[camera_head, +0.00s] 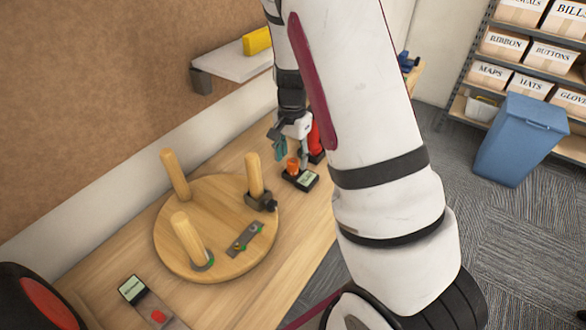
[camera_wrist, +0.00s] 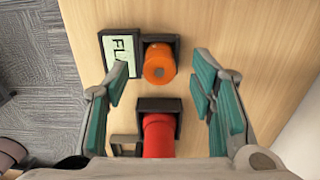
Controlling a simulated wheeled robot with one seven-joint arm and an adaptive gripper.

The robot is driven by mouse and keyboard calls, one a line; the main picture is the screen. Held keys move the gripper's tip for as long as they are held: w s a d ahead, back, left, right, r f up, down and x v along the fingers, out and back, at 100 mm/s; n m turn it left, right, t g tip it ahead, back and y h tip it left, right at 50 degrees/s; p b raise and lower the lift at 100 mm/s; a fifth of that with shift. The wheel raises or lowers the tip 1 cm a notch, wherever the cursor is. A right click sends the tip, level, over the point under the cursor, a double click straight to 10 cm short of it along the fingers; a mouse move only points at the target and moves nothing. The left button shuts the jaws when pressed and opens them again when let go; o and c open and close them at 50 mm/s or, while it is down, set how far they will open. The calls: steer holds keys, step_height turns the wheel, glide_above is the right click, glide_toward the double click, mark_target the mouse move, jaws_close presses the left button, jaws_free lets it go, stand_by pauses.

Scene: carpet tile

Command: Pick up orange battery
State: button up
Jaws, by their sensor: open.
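The orange battery (camera_wrist: 158,62) stands in a dark square holder in the upper middle of the wrist view, with a pale labelled plate beside it on the left. In the head view the orange battery (camera_head: 292,164) is on the wooden table, just below my gripper (camera_head: 284,146). In the wrist view my gripper (camera_wrist: 164,90) is open, with teal-padded fingers to the left and right and nothing between the pads touching them. The battery lies between the finger lines, slightly beyond the tips in the picture. Its lower part is hidden by the holder.
A red cylinder (camera_wrist: 158,135) in another dark holder stands close to the orange battery. A round wooden board (camera_head: 180,235) with upright pegs is to the left on the table. A shelf (camera_head: 232,64) with a yellow item is on the wall behind. A blue bin (camera_head: 515,140) stands on the floor.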

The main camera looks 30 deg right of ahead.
mark_target(293, 161)
steer(key=shift+d+f, duration=0.1)
steer(key=shift+f, duration=1.45)
steer(key=shift+c, duration=0.3)
jaws_close()
steer(key=shift+r, duration=0.15)
steer(key=shift+r, duration=0.6)
step_height(293, 161, up, 2)
steer(key=shift+r, duration=0.15)
steer(key=s+a+r, duration=0.1)
steer(key=s+a, duration=0.2)
steer(key=s, duration=1.2)
steer(key=shift+s+r, duration=0.15)
steer(key=shift+s, duration=0.2)
